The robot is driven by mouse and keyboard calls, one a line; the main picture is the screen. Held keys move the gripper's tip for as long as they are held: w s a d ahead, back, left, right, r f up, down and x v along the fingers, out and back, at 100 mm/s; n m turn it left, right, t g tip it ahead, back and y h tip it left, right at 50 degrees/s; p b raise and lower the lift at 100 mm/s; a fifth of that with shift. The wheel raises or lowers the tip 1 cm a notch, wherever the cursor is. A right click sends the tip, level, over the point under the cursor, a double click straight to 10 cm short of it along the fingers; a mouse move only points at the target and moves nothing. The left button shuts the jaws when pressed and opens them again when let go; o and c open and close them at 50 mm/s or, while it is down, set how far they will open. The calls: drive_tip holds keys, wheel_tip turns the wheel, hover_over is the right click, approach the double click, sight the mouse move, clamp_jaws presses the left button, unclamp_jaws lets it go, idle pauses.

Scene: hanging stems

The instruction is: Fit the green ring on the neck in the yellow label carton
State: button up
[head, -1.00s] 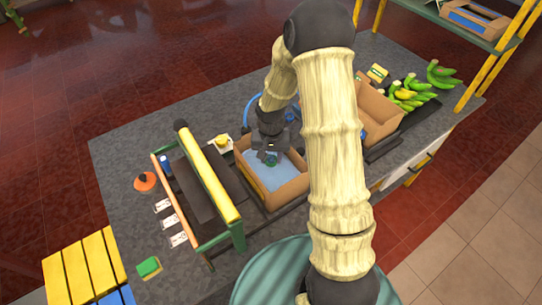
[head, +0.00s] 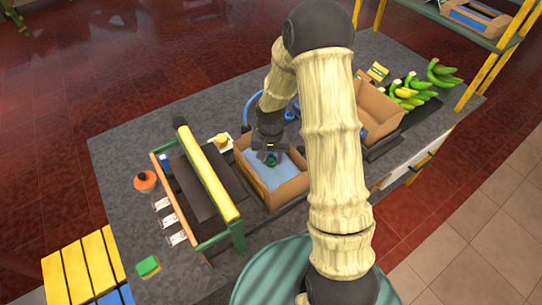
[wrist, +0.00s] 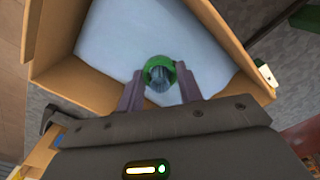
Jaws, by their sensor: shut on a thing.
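My gripper (wrist: 161,90) is shut on the green ring (wrist: 160,68), held between its fingertips over the pale blue liner (wrist: 120,35) of an open cardboard carton (wrist: 218,30). Greyish-blue folded material shows inside the ring; I cannot tell whether the ring is around the neck or only above it. In the head view, my gripper (head: 268,152) reaches down into the carton (head: 288,194), with the small green ring (head: 271,160) at its tips. A yellow label on this carton cannot be made out.
A second open carton (head: 383,112) stands to the right, partly behind my arm. A rack with a yellow bar (head: 210,170) stands close on the left. Green and yellow bananas (head: 410,92) lie at the back right.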

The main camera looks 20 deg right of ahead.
drive_tip(key=shift+f, duration=0.2)
drive_tip(key=o, duration=1.6)
drive_tip(key=shift+r+p, duration=1.15)
drive_tip(key=shift+r, duration=0.45)
wheel_tip(320, 180, up, 8)
drive_tip(key=p, duration=0.6)
drive_tip(key=shift+r, duration=0.2)
idle(0.7)
